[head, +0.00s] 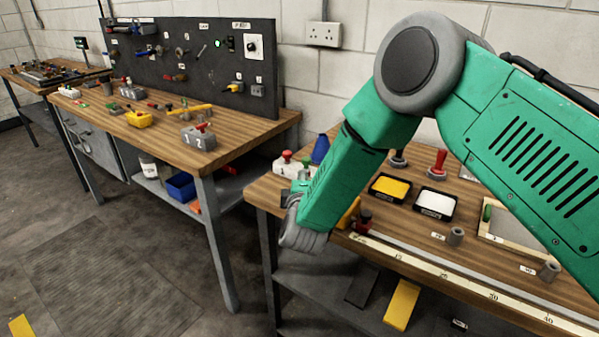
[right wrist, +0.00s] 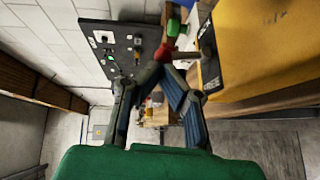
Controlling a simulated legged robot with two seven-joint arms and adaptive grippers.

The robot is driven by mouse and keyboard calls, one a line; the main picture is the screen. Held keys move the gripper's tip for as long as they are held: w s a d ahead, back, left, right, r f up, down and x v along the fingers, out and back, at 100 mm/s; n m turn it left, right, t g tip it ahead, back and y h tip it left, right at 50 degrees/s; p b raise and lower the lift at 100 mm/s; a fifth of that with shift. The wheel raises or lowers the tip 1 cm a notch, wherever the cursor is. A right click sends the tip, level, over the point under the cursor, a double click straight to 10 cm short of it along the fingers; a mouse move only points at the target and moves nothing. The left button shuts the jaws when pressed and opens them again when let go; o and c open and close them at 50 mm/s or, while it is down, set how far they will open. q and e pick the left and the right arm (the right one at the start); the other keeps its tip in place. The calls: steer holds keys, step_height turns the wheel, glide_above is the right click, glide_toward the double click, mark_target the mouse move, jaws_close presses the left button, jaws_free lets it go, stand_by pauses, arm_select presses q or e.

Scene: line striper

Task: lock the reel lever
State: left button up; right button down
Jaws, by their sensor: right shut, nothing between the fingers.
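My right gripper (head: 290,198) is at the left end of the near bench, mostly hidden behind my green forearm in the head view. In the right wrist view its fingers (right wrist: 158,70) come together with nothing between them. A red knob (right wrist: 167,52) lies just beyond the fingertips there, with a green knob (right wrist: 173,27) behind it; I cannot tell whether the fingers touch the red one. In the head view, a red knob (head: 286,156) tops a pale box near the gripper. I cannot identify the reel lever with certainty. My left gripper is not in view.
The near bench carries a yellow tray (head: 390,187), a white tray (head: 436,203), a red-handled stamp (head: 438,163) and a scaled rail (head: 440,270) along its front. A second bench (head: 205,158) with a dark pegboard (head: 190,60) stands left, across open floor.

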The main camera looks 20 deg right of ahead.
steer(key=g+p, duration=0.1)
steer(key=w+d+r+m+g+y+p, duration=0.1)
steer(key=p, duration=0.1)
steer(key=shift+d+r, duration=0.1)
steer(key=shift+r, duration=0.15)
steer(key=shift+d+m+g+p, duration=0.15)
steer(key=shift+m+g+p, duration=0.15)
steer(key=shift+p, duration=0.25)
steer(key=shift+f+y, duration=0.3)
steer(key=shift+f, duration=0.05)
steer(key=shift+w, duration=0.1)
steer(key=shift+r+p, duration=0.65)
steer(key=shift+r, duration=0.2)
